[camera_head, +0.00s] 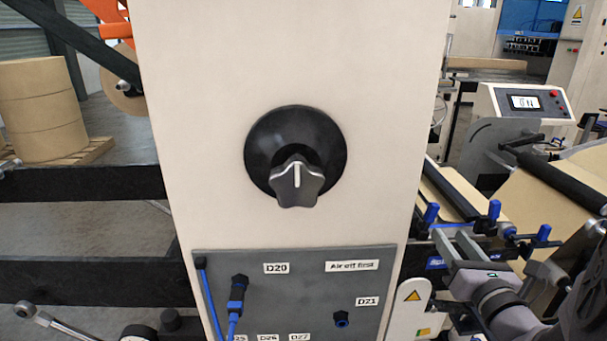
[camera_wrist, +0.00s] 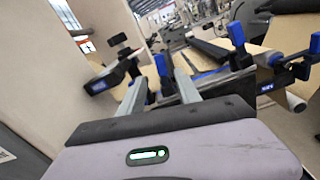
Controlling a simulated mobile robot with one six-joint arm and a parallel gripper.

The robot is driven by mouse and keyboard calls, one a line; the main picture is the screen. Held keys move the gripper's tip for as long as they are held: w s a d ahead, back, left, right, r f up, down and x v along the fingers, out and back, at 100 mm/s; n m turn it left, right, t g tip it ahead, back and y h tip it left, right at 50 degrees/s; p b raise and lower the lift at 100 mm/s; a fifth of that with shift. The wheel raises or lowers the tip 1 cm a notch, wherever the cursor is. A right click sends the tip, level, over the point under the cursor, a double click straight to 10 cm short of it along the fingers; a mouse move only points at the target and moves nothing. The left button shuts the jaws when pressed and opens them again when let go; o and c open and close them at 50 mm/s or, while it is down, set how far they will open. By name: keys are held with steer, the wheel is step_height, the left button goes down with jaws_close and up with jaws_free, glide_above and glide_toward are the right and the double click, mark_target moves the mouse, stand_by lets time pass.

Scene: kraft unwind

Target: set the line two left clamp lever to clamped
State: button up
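Several blue clamp levers stand upright along the dark splice bar right of the post, among them a left one (camera_head: 431,213), a middle one (camera_head: 494,209) and a right one (camera_head: 542,233). I cannot tell which is the line two left lever; no label for it is readable. My gripper (camera_head: 453,242) is at the lower right, close to the left and middle levers. In the wrist view my gripper (camera_wrist: 159,78) is open, its two fingers apart. A blue lever (camera_wrist: 161,65) shows just beyond the gap, with another (camera_wrist: 237,33) to the right. Contact cannot be told.
A beige post (camera_head: 380,80) with a black knob (camera_head: 297,182) fills the middle. Below it is a grey panel (camera_head: 300,300) with blue air hoses. A console with a screen (camera_head: 525,103) and a dark roller (camera_head: 565,180) stand behind the levers at right.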

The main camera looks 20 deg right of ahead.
mark_target(434, 215)
steer(key=b+x, duration=0.1)
steer(key=x, duration=1)
steer(key=shift+w+d+b, duration=0.25)
steer(key=shift+b, duration=0.05)
steer(key=shift+w+d, duration=0.1)
steer(key=shift+w, duration=0.45)
steer(key=shift+c, duration=0.2)
jaws_close()
